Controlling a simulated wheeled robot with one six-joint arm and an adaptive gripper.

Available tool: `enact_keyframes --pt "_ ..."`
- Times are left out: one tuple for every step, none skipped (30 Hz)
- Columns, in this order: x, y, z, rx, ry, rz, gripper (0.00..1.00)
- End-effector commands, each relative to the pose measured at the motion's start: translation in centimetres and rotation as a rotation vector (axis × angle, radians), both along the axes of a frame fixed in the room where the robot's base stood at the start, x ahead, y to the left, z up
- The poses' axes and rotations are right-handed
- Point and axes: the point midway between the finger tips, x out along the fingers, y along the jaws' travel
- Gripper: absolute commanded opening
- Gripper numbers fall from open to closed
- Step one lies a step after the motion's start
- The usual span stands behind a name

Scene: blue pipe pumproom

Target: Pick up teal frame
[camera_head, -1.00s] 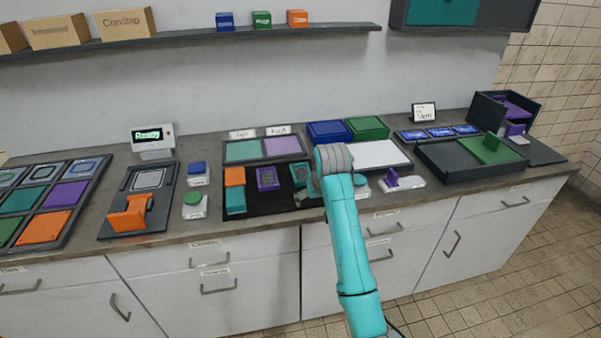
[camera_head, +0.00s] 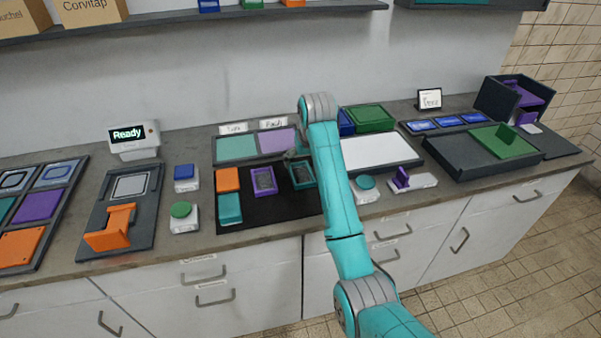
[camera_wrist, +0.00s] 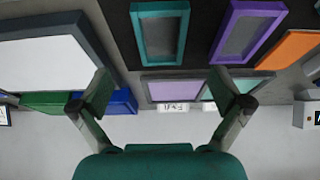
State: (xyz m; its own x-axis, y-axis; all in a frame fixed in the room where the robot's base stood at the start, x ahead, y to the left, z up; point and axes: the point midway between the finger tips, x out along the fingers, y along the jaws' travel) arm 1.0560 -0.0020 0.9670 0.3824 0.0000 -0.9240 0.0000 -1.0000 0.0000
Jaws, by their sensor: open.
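The teal frame (camera_head: 302,186) lies on a black mat (camera_head: 262,211) on the counter, to the right of a purple frame (camera_head: 263,181). In the wrist view the teal frame (camera_wrist: 139,38) is at the top centre, a dark panel inside its rim, with the purple frame (camera_wrist: 225,20) to its right. My gripper (camera_wrist: 161,87) is open and empty, its two fingers spread apart. The frame lies beyond the fingertips, not between them. In the head view my gripper (camera_head: 296,153) is small and partly hidden by my arm, near the frame's back edge.
An orange block (camera_head: 228,179) and a teal block (camera_head: 230,208) lie on the mat's left. Behind is a tray with teal and purple panels (camera_head: 237,147). A white-topped tray (camera_head: 380,152) stands right of my arm. A green button (camera_head: 181,210) is left of the mat.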

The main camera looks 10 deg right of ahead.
Motion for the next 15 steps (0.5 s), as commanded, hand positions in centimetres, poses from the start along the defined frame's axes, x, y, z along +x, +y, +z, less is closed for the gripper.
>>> enact_keyframes --pt "0.3 0.0 -0.8 0.000 0.003 0.000 1.00" --pt "0.4 0.0 -1.2 0.000 0.002 0.000 1.00" --pt "0.6 0.0 -1.6 0.000 0.003 0.000 1.00" --pt "0.7 0.0 -1.9 0.000 0.002 0.000 1.00" --pt "0.8 0.0 -2.1 0.000 0.001 0.000 1.00" --pt "1.0 0.0 -2.3 0.000 0.001 0.000 1.00" --pt "1.0 0.0 -2.5 0.000 0.001 0.000 1.00" --pt "1.1 0.0 -2.6 0.000 0.001 0.000 1.00" --pt "1.1 0.0 -2.8 0.000 0.001 0.000 1.00" --pt "1.2 0.0 -2.9 0.000 0.002 0.000 1.00" --pt "1.4 0.1 -3.2 0.000 0.002 0.000 1.00" --pt "1.6 0.1 -3.6 0.000 0.001 0.000 1.00" --pt "1.8 0.1 -3.9 0.000 0.003 0.000 1.00" --pt "2.0 0.1 -4.3 0.000 0.003 0.000 1.00" --pt "2.3 0.2 -4.8 0.000 0.002 0.000 1.00"
